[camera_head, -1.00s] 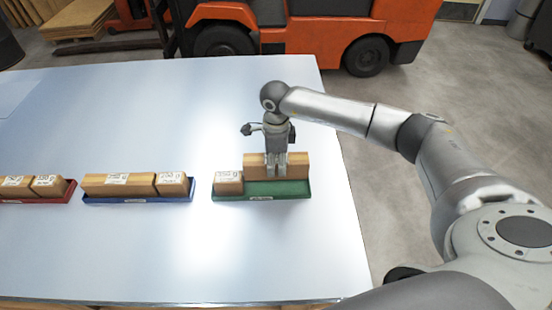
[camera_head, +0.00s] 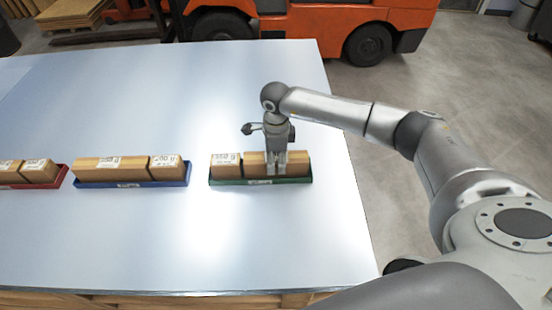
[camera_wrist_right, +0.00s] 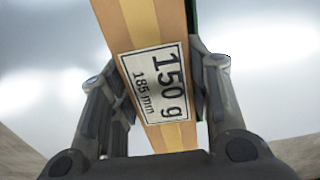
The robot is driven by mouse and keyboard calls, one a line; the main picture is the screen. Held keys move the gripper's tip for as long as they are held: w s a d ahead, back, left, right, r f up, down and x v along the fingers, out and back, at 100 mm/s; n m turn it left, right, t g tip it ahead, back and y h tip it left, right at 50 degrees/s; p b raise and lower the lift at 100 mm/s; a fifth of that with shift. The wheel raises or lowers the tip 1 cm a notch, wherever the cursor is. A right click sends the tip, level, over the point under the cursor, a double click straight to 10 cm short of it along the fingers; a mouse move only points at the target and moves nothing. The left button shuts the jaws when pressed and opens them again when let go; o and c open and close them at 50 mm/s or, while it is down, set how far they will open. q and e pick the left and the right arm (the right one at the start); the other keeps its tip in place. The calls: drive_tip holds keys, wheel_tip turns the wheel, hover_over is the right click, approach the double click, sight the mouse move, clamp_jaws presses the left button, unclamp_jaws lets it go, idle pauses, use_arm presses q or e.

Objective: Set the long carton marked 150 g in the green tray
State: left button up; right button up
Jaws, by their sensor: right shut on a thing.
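The long carton (camera_head: 297,163) is tan and lies lengthwise in the right part of the green tray (camera_head: 262,182). In the right wrist view the carton (camera_wrist_right: 178,135) has a white label reading 150 g and 185 mm. My right gripper (camera_head: 276,170) is shut on the carton near its left part, with a finger on each side; the fingers (camera_wrist_right: 160,105) also show in the right wrist view. A shorter labelled carton (camera_head: 226,166) sits in the tray's left end, close beside the long one. My left gripper is not in view.
A blue tray (camera_head: 131,183) with a long and a short carton stands to the left. A red tray (camera_head: 62,176) with cartons is at the far left edge. The metal table (camera_head: 200,245) is clear in front and behind.

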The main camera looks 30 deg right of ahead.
drive_tip(key=o, duration=1.4)
wheel_tip(320, 180, up, 12)
